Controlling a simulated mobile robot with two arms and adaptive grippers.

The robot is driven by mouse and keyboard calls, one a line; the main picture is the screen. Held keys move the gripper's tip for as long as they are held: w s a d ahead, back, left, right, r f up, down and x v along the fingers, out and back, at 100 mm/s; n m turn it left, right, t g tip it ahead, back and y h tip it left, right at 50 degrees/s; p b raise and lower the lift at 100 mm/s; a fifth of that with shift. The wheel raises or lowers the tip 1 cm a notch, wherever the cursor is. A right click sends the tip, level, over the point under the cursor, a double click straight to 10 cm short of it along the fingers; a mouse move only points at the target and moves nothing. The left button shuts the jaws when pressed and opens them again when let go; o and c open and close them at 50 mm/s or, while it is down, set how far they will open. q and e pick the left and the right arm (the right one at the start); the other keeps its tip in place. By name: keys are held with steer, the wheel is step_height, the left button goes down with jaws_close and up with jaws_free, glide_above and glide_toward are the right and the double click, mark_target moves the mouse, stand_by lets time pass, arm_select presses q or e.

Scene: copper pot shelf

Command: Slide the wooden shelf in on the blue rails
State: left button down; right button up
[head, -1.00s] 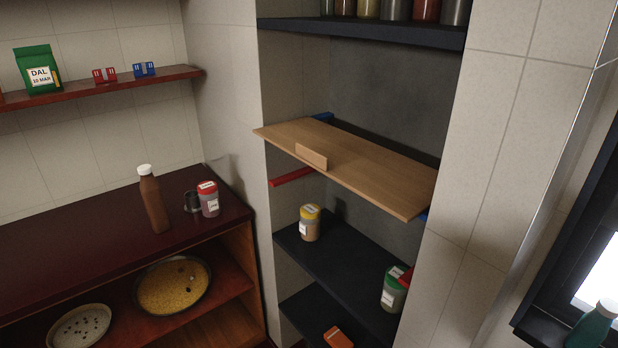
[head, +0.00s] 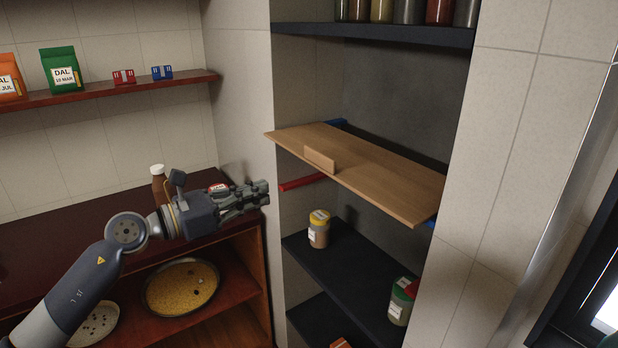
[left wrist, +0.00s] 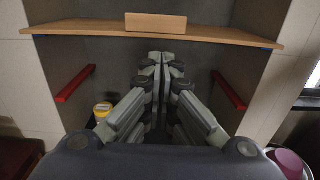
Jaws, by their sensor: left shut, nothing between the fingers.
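The wooden shelf (head: 375,178) is a light board with a small upright block (head: 319,160) on its top near the front. It sits in the alcove with its front edge sticking out. The blue rails (head: 335,122) show only as short pieces at its back left and right end. In the left wrist view the board (left wrist: 90,28) spans the alcove above the fingers, with a little blue under each end. My left gripper (head: 266,193) is shut and empty, left of the alcove and lower than the board, not touching it. My right gripper is not in view.
Red rails (head: 302,182) are mounted below the board. A yellow-lidded jar (head: 318,230) and a green-lidded jar (head: 402,300) stand on the dark shelf (head: 340,270) underneath. Jars fill the dark shelf (head: 375,32) above. A brown bottle (head: 159,185) is behind my arm on the counter.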

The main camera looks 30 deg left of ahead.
arm_select(q)
steer(key=p+x, duration=0.5)
steer(key=x, duration=0.7)
steer(key=shift+w, duration=0.25)
steer(key=shift+d, duration=0.1)
